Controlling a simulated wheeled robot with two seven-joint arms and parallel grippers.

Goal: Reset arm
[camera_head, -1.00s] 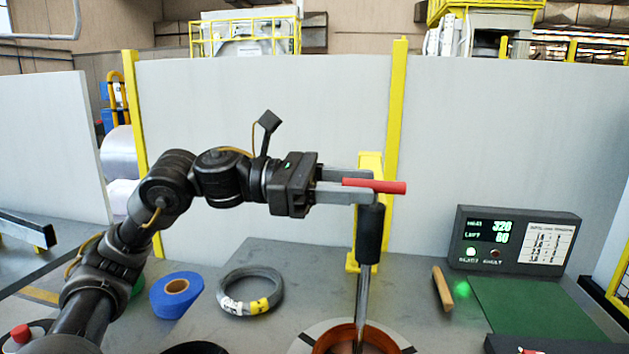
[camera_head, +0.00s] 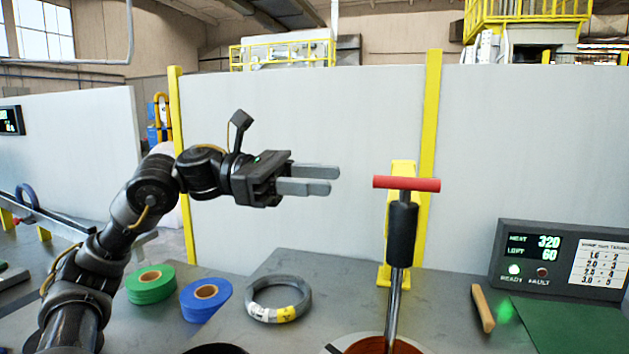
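My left gripper (camera_head: 337,180) is open and empty, its two grey fingers pointing right. It is in the air left of the red T-handle (camera_head: 407,184) and apart from it. The handle tops a black cylinder (camera_head: 402,235) on a metal rod that goes down to a round copper-coloured part (camera_head: 385,345), cut off by the bottom edge. My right gripper is not in view.
A green tape roll (camera_head: 150,285), a blue tape roll (camera_head: 206,300) and a grey wire coil (camera_head: 277,299) with labels lie on the table. A wooden-handled tool (camera_head: 483,308) lies by a display box (camera_head: 560,262) and a green mat (camera_head: 575,328). A yellow post (camera_head: 428,150) stands behind.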

